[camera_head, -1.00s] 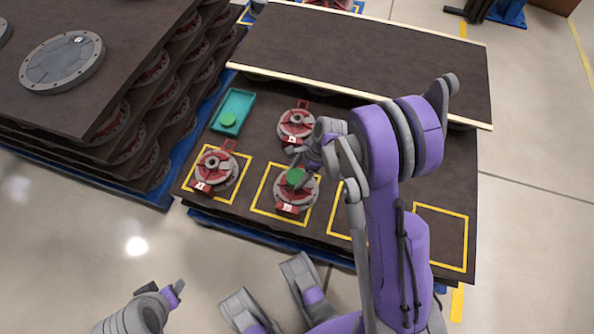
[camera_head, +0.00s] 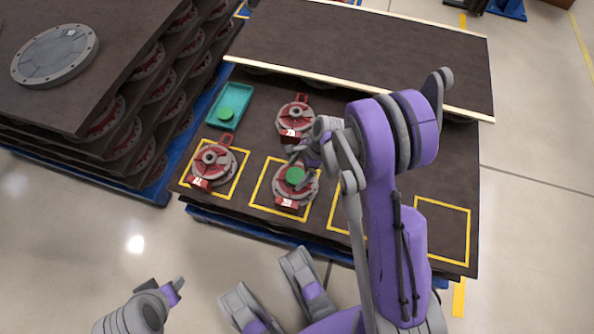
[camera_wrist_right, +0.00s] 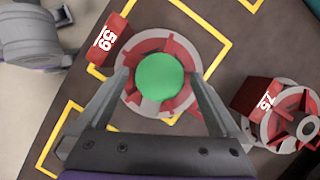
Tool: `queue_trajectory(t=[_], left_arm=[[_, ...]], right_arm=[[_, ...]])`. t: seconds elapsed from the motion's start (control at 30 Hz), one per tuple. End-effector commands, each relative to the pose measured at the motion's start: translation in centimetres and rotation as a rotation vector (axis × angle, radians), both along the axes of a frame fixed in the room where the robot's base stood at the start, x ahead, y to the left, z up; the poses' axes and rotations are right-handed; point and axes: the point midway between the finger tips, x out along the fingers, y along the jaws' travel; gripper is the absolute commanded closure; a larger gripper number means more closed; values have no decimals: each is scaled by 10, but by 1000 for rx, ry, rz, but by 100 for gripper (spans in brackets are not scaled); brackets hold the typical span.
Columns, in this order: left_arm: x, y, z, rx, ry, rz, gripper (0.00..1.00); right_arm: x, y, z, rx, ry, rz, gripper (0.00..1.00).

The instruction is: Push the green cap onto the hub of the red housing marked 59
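My left gripper (camera_head: 168,288) is away at the lower left, over the floor.
A second red housing (camera_head: 213,160) stands in the left square, and another (camera_head: 296,117) stands behind. One marked 75 (camera_wrist_right: 259,96) is close to my right finger. A teal tray (camera_head: 236,94) holds another green cap (camera_head: 226,113). The right square (camera_head: 441,232) is empty.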

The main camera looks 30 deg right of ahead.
Motion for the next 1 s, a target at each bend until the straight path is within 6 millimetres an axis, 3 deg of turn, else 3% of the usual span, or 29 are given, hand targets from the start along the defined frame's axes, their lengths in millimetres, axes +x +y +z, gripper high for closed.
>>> queue_trajectory(t=[0.27,0.7,1.0], left_arm=[[-1,0,3,0,0,0,50],[-5,0,27,0,-3,0,50],[-5,0,30,0,-4,0,50]], right_arm=[[-2,-5,12,0,0,-2,0],[-12,-34,88,-1,0,-1,0],[-14,-39,100,0,0,0,0]])
